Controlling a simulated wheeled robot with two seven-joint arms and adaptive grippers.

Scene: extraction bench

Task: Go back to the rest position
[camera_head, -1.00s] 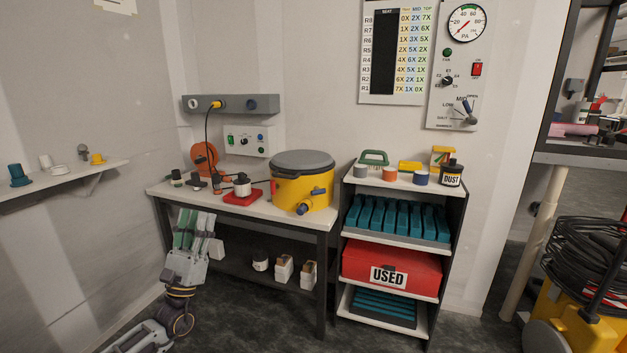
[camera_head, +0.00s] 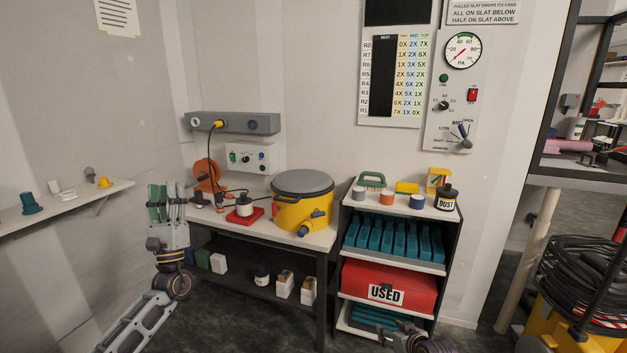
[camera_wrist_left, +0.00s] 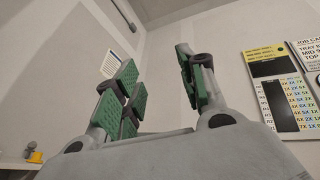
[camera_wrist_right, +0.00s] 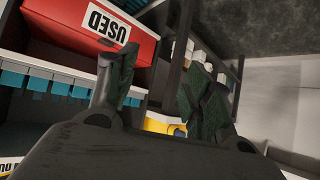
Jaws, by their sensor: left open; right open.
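My left gripper (camera_head: 166,202) is raised, fingers pointing up, in front of the left end of the bench. Its green-padded fingers also show in the left wrist view (camera_wrist_left: 160,88), spread apart with nothing between them. My right arm shows only at the bottom edge of the head view, in front of the shelf unit; its fingertips cannot be made out there. In the right wrist view my right gripper (camera_wrist_right: 165,95) has its dark green-padded fingers apart and empty, with the red USED box (camera_wrist_right: 95,28) beyond them.
The bench (camera_head: 322,240) holds a yellow bucket with a grey lid (camera_head: 303,205) and a red base (camera_head: 244,215). The shelf unit (camera_head: 448,213) holds teal slats (camera_head: 395,238) and the USED box (camera_head: 388,288). A wall shelf (camera_head: 75,206) is at left, a cable coil (camera_head: 580,270) at right.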

